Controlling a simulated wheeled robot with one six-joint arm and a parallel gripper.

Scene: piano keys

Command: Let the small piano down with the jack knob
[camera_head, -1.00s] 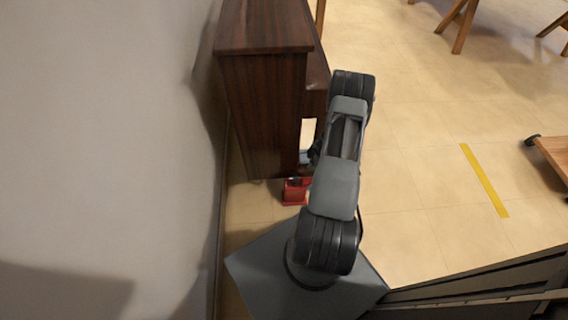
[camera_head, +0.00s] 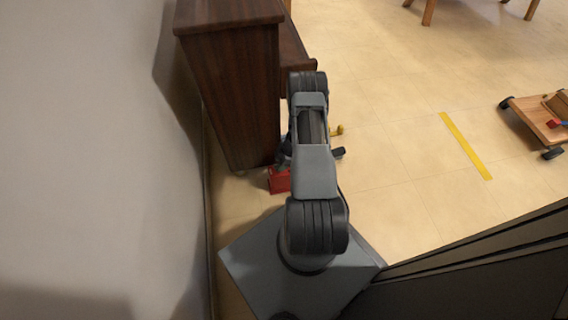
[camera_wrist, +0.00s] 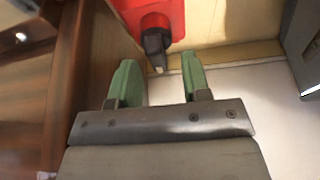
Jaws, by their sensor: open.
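The small piano (camera_head: 232,95), dark brown wood, stands along the wall in the head view. Its side also fills the left of the wrist view (camera_wrist: 85,60). A red jack (camera_head: 279,181) sits on the floor at the piano's near end, partly hidden by my arm. In the wrist view the red jack body (camera_wrist: 132,12) is at the top, with its black knob (camera_wrist: 154,38) and a pale tip pointing down toward my gripper. My gripper (camera_wrist: 160,72) has green fingers, open and apart. The knob's tip lies between the fingertips in the picture; contact cannot be told.
The wall (camera_head: 90,150) runs close along the left. A wooden dolly (camera_head: 540,120) on black wheels stands at the right. A yellow strip (camera_head: 466,146) marks the floor. The floor between the arm and the dolly is mostly clear.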

